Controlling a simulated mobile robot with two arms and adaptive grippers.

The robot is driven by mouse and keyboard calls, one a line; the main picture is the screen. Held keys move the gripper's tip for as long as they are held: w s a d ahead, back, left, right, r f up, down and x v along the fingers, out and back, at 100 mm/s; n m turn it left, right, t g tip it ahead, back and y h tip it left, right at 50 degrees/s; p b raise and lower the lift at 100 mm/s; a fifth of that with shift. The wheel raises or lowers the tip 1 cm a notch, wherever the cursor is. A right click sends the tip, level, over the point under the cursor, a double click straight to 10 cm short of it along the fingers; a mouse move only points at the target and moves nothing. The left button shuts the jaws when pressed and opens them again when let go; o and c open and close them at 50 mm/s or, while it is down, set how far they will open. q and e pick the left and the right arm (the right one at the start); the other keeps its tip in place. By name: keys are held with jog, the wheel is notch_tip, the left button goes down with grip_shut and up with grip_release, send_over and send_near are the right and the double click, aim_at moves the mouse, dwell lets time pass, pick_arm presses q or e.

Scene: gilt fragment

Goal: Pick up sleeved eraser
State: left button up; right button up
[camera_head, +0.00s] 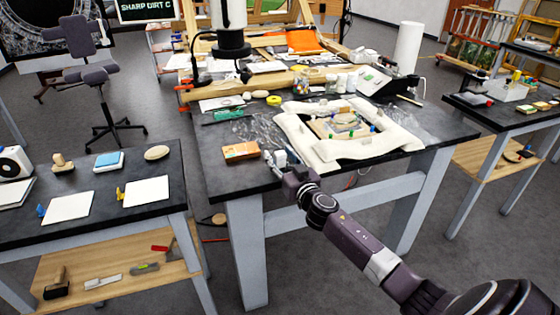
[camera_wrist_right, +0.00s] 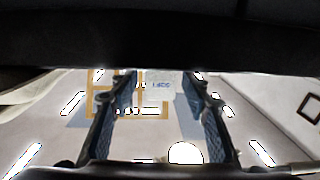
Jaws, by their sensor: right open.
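My right gripper (camera_head: 279,160) is at the front left edge of the middle black table, its jaws open. In the right wrist view two dark fingers of the gripper (camera_wrist_right: 160,105) stand apart on either side. Contact with the fingers cannot be made out. My left gripper is out of view.
An orange-brown box (camera_head: 241,152) lies just left of the gripper. White padding (camera_head: 301,145) surrounds a gilt fragment (camera_head: 341,124) to the right. A green item (camera_head: 229,115) and a yellow tape ring (camera_head: 274,100) lie behind. Another black table (camera_head: 100,208) stands at left.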

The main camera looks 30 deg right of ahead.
jog(key=c, duration=1.1)
grip_shut()
jog(key=shift+r, duration=0.15)
